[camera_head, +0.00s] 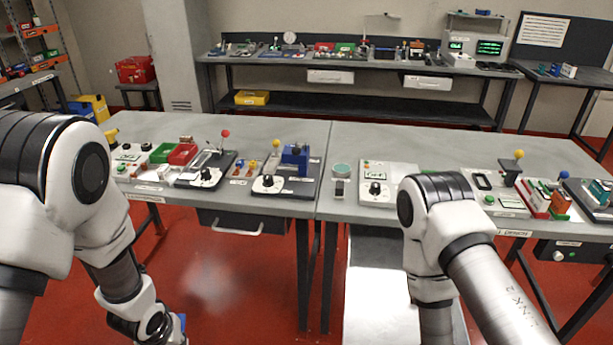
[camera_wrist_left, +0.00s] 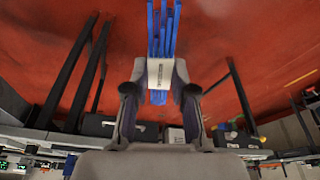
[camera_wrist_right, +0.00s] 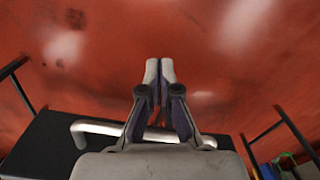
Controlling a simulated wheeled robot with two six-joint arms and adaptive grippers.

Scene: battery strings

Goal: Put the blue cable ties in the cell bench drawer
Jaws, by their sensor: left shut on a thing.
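The blue cable ties (camera_wrist_left: 163,30) are a bundle with a white band (camera_wrist_left: 160,72). My left gripper (camera_wrist_left: 160,85) is shut on this band, above the red floor. In the head view only a bit of blue shows by my left arm; that gripper is mostly hidden. A dark drawer with a silver handle (camera_head: 237,230) hangs closed under the left bench. I cannot read its label. My right gripper (camera_wrist_right: 160,70) is shut and empty in the right wrist view. A silver handle on a dark front (camera_wrist_right: 90,130) passes behind its fingers, apparently ungripped.
The left bench (camera_head: 225,133) carries red and green bins and several devices. The right bench (camera_head: 400,140) carries more devices. Dark legs stand below both. A grey and white surface (camera_head: 375,290) lies below the right bench; I cannot tell what it is. Red floor shows around the legs.

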